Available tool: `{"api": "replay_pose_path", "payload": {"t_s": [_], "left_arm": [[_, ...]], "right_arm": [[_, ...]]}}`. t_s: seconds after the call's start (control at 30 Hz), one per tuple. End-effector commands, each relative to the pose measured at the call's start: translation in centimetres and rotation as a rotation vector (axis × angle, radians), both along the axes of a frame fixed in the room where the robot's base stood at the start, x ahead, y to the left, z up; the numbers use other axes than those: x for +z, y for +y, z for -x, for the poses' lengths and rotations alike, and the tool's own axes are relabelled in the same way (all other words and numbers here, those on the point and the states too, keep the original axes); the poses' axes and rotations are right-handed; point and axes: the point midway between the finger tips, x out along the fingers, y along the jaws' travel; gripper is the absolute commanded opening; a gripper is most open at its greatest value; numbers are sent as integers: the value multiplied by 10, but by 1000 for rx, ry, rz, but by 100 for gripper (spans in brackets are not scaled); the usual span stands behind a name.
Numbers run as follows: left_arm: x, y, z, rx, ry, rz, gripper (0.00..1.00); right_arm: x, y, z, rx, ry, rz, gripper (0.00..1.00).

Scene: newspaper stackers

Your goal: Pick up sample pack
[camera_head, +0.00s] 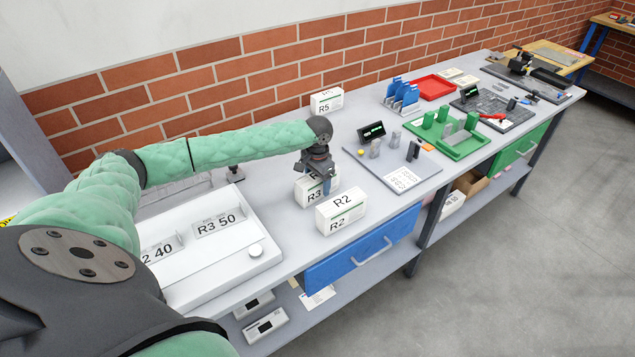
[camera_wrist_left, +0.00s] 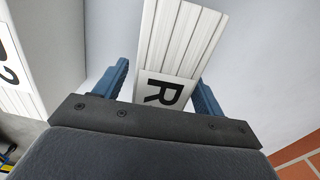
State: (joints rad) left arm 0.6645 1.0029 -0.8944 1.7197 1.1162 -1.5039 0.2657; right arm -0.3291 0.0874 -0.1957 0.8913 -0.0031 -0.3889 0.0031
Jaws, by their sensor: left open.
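Three white packs with green stripes are on the grey bench. The R3 pack (camera_head: 302,191) stands under my left gripper (camera_head: 327,186), which partly hides it. The R2 pack (camera_head: 341,209) stands just in front of it, and the R5 pack (camera_head: 326,102) stands behind, near the wall. In the left wrist view, a white pack (camera_wrist_left: 180,45) with a letter R on its end lies between the two blue fingers of my left gripper (camera_wrist_left: 163,88). The fingers are open, one on each side of it, with gaps visible. Part of the R2 pack (camera_wrist_left: 15,70) shows at the left there. My right gripper is not seen.
A white tray with labels R2 40 and R3 50 (camera_head: 213,226) is at the left of the bench. A grey board (camera_head: 403,180), a green tray (camera_head: 455,139), blue holders (camera_head: 401,95) and a red tray (camera_head: 434,87) stand to the right. A blue drawer (camera_head: 363,253) is below.

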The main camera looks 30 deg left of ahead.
Motion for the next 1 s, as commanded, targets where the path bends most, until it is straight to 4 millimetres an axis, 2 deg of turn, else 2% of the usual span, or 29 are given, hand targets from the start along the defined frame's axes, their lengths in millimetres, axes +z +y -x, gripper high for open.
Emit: {"api": "replay_pose_path", "payload": {"t_s": [0.23, 0.5, 0.57, 0.9, 0.97, 1.0], "left_arm": [[-1, 0, 0, 0, 0, 0, 68], [-1, 0, 0, 0, -1, 0, 15], [0, 0, -1, 0, -2, 1, 6], [7, 1, -1, 0, -3, 0, 6], [13, 1, -2, 0, -5, 1, 6], [18, 1, -1, 0, -4, -1, 6]], "right_arm": [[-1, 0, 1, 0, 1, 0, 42], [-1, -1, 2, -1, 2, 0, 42], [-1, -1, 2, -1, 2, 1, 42], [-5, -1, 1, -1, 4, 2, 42], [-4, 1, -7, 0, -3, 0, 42], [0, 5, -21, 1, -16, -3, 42]]}}
